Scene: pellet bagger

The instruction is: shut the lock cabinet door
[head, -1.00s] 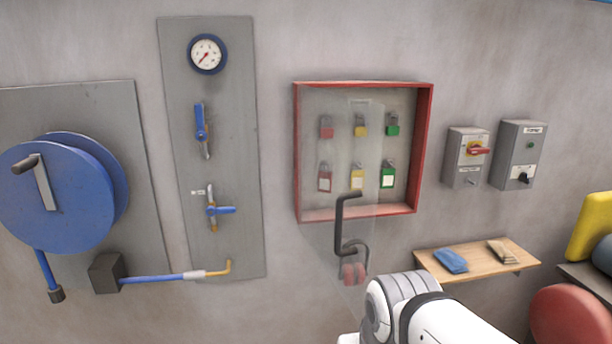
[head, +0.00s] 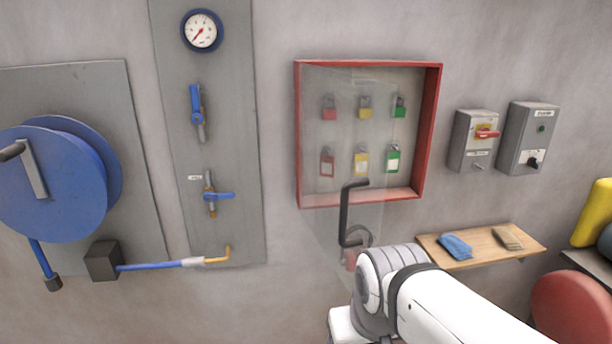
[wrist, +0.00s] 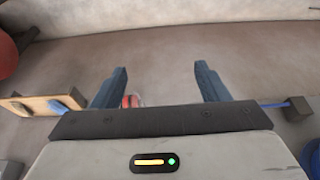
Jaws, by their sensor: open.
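The lock cabinet (head: 435,135) is a red-framed wall box with several red, yellow and green padlocks inside. Its clear door (head: 325,225) stands out from the frame, open, and its outline is faint. A dark bracket-shaped bar (head: 345,215) shows in front of the lower cabinet; it looks like the door's handle, but I cannot tell how it is attached. My gripper (wrist: 162,68) is open in the wrist view with nothing held. In the head view my arm is below the cabinet and hides the gripper. Whether it touches the door is unclear.
A red object (head: 350,260) hangs below the cabinet, partly behind my arm; a red and white one (wrist: 132,101) shows near the left finger. A wooden shelf (head: 445,262) and switch boxes (head: 525,150) are right. A gauge panel (head: 235,120) and blue reel (head: 50,190) are left.

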